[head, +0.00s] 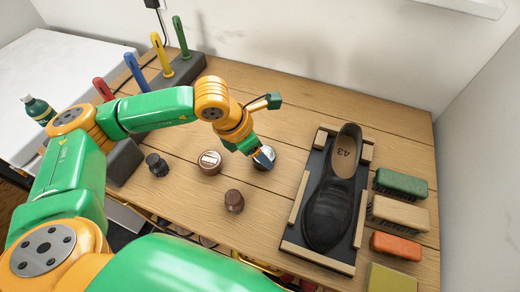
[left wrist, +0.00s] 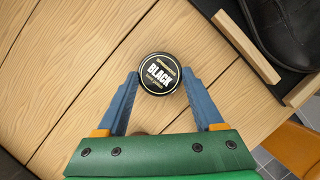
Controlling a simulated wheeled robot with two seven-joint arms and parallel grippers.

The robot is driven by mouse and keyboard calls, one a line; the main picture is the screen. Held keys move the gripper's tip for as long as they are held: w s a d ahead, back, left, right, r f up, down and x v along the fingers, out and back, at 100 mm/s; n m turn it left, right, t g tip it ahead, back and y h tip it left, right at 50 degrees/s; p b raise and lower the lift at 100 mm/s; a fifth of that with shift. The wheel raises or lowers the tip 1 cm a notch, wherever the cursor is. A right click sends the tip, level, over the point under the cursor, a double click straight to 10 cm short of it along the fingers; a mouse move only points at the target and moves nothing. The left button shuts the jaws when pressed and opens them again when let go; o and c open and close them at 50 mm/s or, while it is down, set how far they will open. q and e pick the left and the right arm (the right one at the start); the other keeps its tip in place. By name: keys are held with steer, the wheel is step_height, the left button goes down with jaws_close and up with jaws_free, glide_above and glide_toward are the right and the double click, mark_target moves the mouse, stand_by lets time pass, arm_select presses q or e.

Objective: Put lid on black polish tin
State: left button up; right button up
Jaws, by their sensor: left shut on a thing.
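In the left wrist view, a round black lid (left wrist: 160,73) with gold print reading BLACK lies between the fingertips of my left gripper (left wrist: 160,78). The gripper is shut on it, with a blue finger on each side. In the head view, my left gripper (head: 262,158) is low over the middle of the table, right of a brown tin (head: 209,162) with a pale label. A small pale round piece (head: 267,152) shows at its fingers, mostly hidden. I cannot tell whether the black tin's body is under the lid. My right gripper is not in view.
A black shoe (head: 333,205) lies on a wood-edged tray (head: 290,237) to the right, with brushes (head: 400,183) beyond. A brown knob-like piece (head: 234,201) and a dark one (head: 157,165) stand nearby. Coloured upright tools (head: 159,55) are at the back left.

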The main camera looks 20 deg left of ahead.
arm_select(q)
steer(key=shift+f, duration=0.1)
stand_by(0.3)
steer(key=shift+b, duration=0.4)
steer(key=o, duration=1.3)
steer(key=shift+r+p, duration=2.15)
steer(key=shift+r, duration=1.45)
